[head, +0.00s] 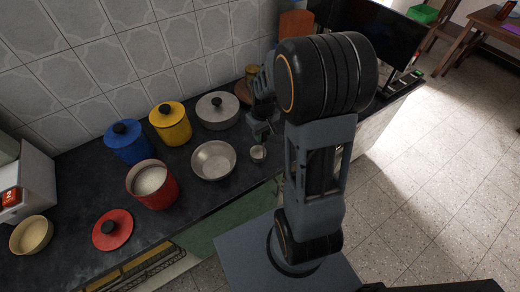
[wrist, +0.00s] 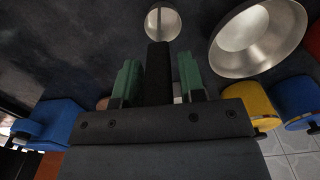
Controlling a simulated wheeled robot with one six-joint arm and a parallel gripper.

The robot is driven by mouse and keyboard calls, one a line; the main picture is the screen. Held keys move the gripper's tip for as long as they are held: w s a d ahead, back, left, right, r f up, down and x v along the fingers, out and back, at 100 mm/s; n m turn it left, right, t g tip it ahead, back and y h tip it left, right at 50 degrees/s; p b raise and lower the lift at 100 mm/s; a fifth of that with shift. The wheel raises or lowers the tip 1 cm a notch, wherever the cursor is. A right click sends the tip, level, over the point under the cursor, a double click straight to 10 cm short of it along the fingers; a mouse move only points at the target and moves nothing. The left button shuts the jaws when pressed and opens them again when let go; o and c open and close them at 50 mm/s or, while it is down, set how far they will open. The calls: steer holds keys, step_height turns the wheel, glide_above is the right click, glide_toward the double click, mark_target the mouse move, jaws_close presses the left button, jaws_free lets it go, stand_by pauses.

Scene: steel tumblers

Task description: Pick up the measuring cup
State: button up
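The measuring cup (head: 258,154) is a small steel cup at the counter's front edge, right of a steel bowl. In the wrist view its round cup (wrist: 163,23) is at the top middle, and a dark handle (wrist: 157,72) runs from it toward my gripper. My gripper (head: 263,127) is just behind the cup in the head view. In the wrist view its two green fingertips (wrist: 157,78) are apart, one on each side of the handle, with a gap visible on both sides. The handle's near end is hidden by the gripper body.
The steel bowl (head: 213,160) stands close left of the cup. A lidded steel pot (head: 217,112), yellow pot (head: 171,127), blue pot (head: 129,146) and open red pot (head: 155,186) crowd the dark counter. A red lid (head: 112,230) lies at front left. A dark screen (head: 385,35) stands behind my arm.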

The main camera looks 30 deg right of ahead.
jaws_close()
steer(key=shift+r, duration=0.15)
steer(key=shift+w+r, duration=0.1)
steer(key=shift+r, duration=0.5)
steer(key=s+a+r+b, duration=0.3)
steer(key=s+a+r, duration=0.5)
steer(key=a+r, duration=0.3)
steer(key=shift+s+a+r, duration=0.15)
steer(key=shift+a+r, duration=0.05)
steer(key=shift+r, duration=0.1)
